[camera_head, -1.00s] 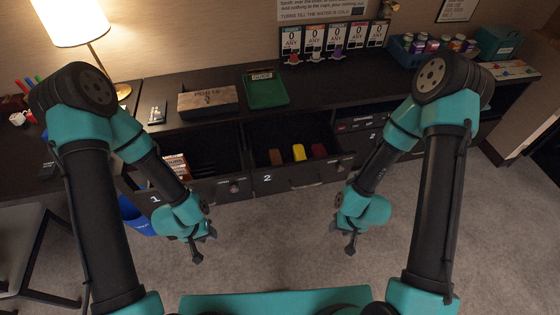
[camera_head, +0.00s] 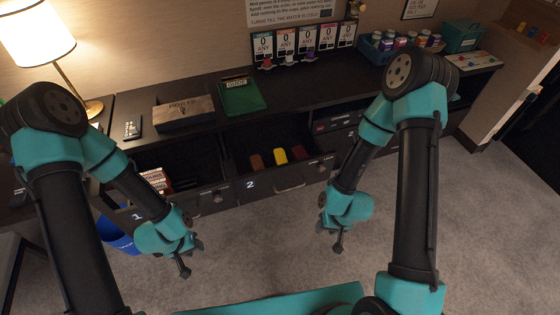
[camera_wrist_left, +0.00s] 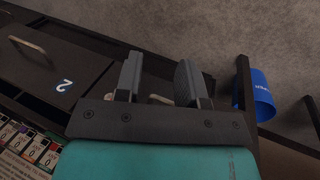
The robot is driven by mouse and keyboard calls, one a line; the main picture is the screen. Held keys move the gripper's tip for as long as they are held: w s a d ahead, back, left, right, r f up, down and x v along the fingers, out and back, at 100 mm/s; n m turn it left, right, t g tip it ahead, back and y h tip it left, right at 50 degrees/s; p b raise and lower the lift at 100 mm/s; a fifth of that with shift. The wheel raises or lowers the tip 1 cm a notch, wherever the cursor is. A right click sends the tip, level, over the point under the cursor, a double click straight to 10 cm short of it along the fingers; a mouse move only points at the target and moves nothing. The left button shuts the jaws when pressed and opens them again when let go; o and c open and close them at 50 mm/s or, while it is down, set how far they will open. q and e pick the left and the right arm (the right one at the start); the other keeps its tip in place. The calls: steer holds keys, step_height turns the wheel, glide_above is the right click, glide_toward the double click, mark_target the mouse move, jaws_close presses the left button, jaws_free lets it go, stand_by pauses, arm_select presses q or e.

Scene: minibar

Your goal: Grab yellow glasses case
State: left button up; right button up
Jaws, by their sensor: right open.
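A yellow glasses case (camera_head: 280,156) lies in the open drawer marked 2 (camera_head: 290,178), between a brown case (camera_head: 257,162) and a red case (camera_head: 298,155). My left gripper (camera_head: 190,260) is in front of the drawers, to the left and nearer than the yellow case, apart from it. In the left wrist view its two fingers (camera_wrist_left: 155,82) stand apart with nothing between them. My right gripper (camera_head: 336,240) is open and empty over the carpet, nearer than drawer 2 and to the right of the yellow case.
Drawer 1 (camera_head: 137,213) is also open and holds small boxes (camera_head: 155,180). A blue bin (camera_head: 118,236) stands on the floor at left; it also shows in the left wrist view (camera_wrist_left: 262,92). A green tray (camera_head: 241,97) and a wooden box (camera_head: 184,112) sit on the counter. The carpet in front is clear.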

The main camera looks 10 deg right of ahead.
stand_by(0.3)
arm_select(q)
steer(key=o, duration=1)
steer(key=shift+o, duration=0.2)
